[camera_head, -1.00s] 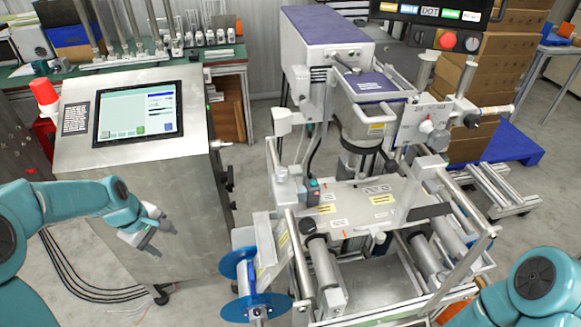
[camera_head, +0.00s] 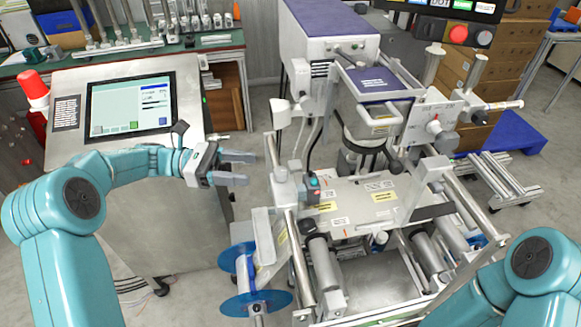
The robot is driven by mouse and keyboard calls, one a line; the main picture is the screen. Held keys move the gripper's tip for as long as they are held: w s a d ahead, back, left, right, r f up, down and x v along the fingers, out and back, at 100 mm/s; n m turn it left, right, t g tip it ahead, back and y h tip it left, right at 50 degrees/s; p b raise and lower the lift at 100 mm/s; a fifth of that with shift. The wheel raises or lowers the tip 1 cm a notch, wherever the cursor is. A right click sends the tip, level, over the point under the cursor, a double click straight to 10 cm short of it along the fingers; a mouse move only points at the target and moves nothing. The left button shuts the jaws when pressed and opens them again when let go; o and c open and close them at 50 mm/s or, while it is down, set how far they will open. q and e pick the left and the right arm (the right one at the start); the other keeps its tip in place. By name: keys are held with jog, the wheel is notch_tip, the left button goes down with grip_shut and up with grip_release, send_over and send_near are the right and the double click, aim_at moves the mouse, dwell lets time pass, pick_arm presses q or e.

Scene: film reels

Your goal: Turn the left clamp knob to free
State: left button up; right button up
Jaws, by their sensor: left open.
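My left gripper (camera_head: 250,168) is open and empty, its two fingers pointing right toward the left side of the steel film machine (camera_head: 345,215). A pale clamp block (camera_head: 284,188) with a post stands just right of the fingertips, apart from them as far as I can tell. A light bracket-like part (camera_head: 281,112) sits above it. I cannot tell for sure which part is the left clamp knob. Blue film reel discs (camera_head: 255,303) hang at the machine's lower left. My right arm shows at the lower right; its gripper is out of view.
A steel cabinet with a touch screen (camera_head: 130,106) and a red beacon (camera_head: 33,88) stands behind my left arm. A control box with a red button (camera_head: 459,34) hangs at the upper right. Cardboard boxes (camera_head: 520,60) stand on a blue pallet (camera_head: 505,135) behind the machine.

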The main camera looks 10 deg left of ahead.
aim_at(288, 172)
pick_arm(q)
jog(key=d, duration=0.3)
jog(key=d+p, duration=0.1)
jog(key=d, duration=0.6)
jog(key=shift+w+d+p, duration=0.3)
jog(key=shift+w+d, duration=0.05)
jog(key=shift+w, duration=0.05)
jog(key=c, duration=1)
